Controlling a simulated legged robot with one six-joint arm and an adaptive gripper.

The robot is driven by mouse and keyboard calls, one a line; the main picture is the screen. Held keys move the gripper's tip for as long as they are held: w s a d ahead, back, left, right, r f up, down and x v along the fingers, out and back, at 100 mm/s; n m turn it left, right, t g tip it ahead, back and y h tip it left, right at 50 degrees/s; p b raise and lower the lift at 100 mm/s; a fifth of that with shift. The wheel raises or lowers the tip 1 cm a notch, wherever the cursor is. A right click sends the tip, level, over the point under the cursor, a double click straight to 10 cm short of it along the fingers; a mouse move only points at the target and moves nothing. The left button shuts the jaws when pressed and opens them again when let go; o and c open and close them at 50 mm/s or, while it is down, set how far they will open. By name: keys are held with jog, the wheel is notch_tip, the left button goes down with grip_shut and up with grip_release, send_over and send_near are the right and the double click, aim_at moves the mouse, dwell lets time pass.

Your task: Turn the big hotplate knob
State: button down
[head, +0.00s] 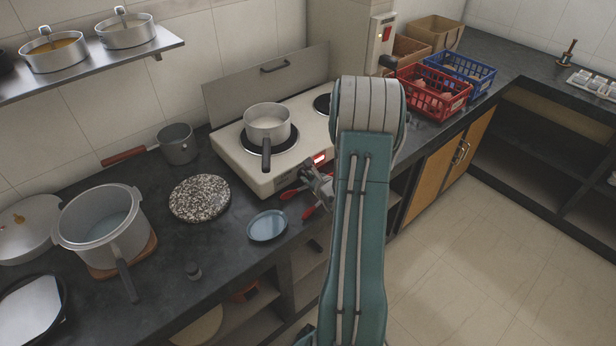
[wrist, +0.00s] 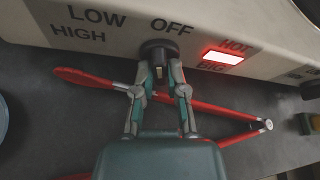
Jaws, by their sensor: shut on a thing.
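The white hotplate (head: 237,163) stands on the dark counter, with a pot (head: 267,123) on its left plate. In the wrist view its front panel (wrist: 45,12) carries the words LOW, HIGH, OFF, HOT and BIG. The black big hotplate knob (wrist: 157,48) sits below OFF, and a red light (wrist: 222,56) glows to its right. My gripper (wrist: 158,75) has its fingers closed on both sides of the knob; the fingertips partly hide it. In the head view my gripper (head: 318,184) is at the hotplate's front, and my arm covers the right part of the hotplate.
Red-handled tongs (wrist: 225,112) lie on the counter under my gripper. A blue plate (head: 267,226) and a speckled round board (head: 200,198) lie to the left. Red (head: 433,98) and blue (head: 462,78) baskets stand to the right. Open floor (head: 470,260) lies before the counter.

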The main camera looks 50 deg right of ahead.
jog(key=shift+r, duration=0.15)
jog(key=n+h, duration=0.2)
jog(key=n, duration=0.1)
jog(key=shift+w+a, duration=0.1)
jog(key=shift+a, duration=0.1)
jog(key=shift+a+f+n+t+h, duration=0.15)
jog(key=shift+n+t+h, duration=0.35)
jog(key=shift+n, duration=0.7)
jog(key=shift+f, duration=0.1)
jog(key=c, duration=0.7)
grip_release()
jog(key=shift+a, duration=0.1)
